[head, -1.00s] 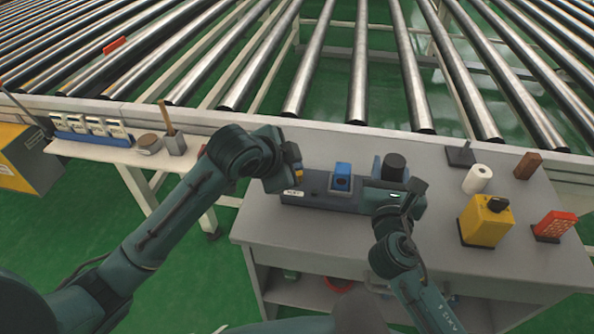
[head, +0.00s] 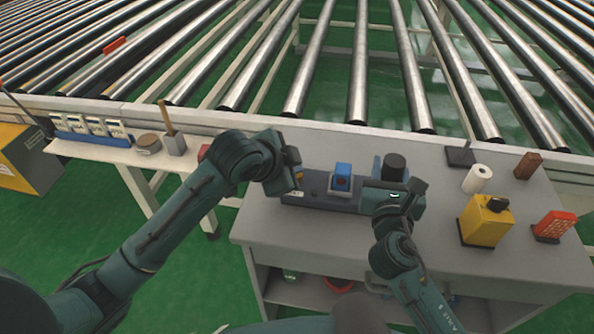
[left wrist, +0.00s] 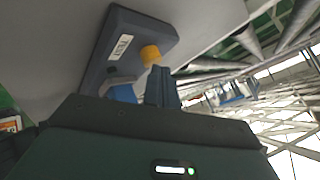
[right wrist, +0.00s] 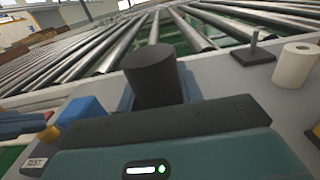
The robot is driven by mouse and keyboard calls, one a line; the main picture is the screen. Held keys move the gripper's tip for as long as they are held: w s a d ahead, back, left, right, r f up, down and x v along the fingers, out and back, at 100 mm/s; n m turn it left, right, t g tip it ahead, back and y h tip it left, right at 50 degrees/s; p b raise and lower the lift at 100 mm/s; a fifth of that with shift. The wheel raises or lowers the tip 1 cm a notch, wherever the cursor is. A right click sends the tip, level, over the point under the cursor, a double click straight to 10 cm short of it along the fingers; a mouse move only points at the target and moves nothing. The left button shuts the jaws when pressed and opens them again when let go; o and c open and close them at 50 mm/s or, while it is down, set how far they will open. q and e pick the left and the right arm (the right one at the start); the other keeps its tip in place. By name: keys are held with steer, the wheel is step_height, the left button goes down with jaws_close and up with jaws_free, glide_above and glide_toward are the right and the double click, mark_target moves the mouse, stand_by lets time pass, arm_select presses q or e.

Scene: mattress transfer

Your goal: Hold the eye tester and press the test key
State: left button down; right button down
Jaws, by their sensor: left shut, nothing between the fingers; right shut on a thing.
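The eye tester (head: 318,187) is a dark grey bar lying on the grey bench, with a blue block (head: 342,172) on it and a black cylinder (head: 395,162) at its right end. The orange-yellow test key (left wrist: 150,54) sits beside the TEST label (left wrist: 120,47). My left gripper (head: 295,178) is shut and empty at the tester's left end; its fingertips (left wrist: 161,72) are right at the key, and I cannot tell whether they touch. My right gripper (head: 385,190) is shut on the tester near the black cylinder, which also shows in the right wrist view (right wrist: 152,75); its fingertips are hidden.
On the bench to the right are a white roll (head: 477,179), a yellow box (head: 484,222), a red keypad-like thing (head: 555,226) and a brown block (head: 528,165). A roller conveyor (head: 358,70) runs behind. A side shelf (head: 120,152) stands at left.

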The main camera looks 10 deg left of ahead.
arm_select(q)
steer(key=shift+f, duration=0.5)
arm_select(e)
steer(key=shift+r, duration=0.2)
stand_by(0.3)
arm_select(q)
steer(key=shift+r, duration=1.35)
steer(key=shift+r, duration=2.55)
arm_select(e)
steer(key=c, duration=0.9)
jaws_free()
steer(key=shift+f, duration=0.15)
steer(key=shift+o, duration=0.2)
